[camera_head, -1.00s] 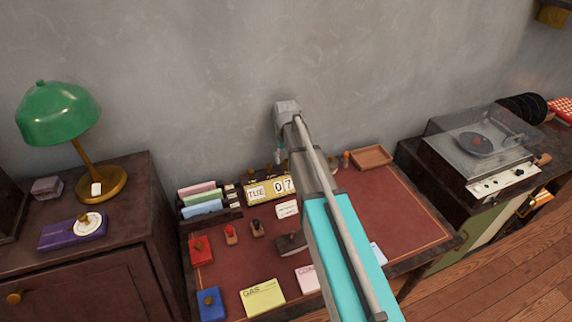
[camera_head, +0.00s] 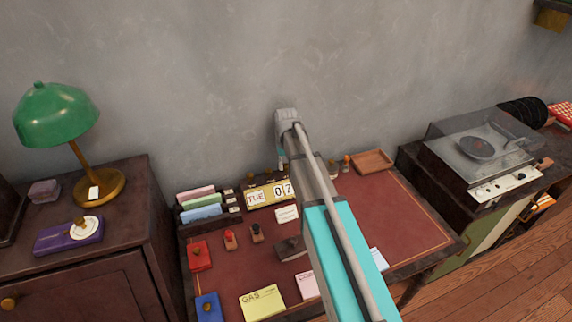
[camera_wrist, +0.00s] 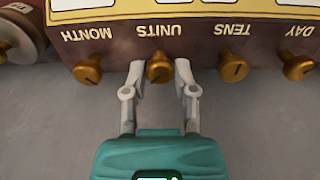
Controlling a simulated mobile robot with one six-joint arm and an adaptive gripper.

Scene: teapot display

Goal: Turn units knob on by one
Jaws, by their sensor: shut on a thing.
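The desk calendar (camera_head: 269,195) stands at the back of the desk and reads TUE and 07, partly covered by my arm. In the wrist view it appears upside down, with a row of brass knobs below the labels MONTH, UNITS, TENS and DAY. The units knob (camera_wrist: 160,68) sits between the two fingers of my gripper (camera_wrist: 160,74). The fingers are closed on its sides. The month knob (camera_wrist: 88,70), tens knob (camera_wrist: 233,68) and day knob (camera_wrist: 298,67) stand clear of the fingers. In the head view the fingertips are hidden.
A card holder (camera_head: 200,206) stands left of the calendar. Stamps, including a red-topped one (camera_head: 230,238), stand in front. A wooden tray (camera_head: 372,162) lies at the back right. The wall is close behind the calendar. The desk's right side is mostly bare.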

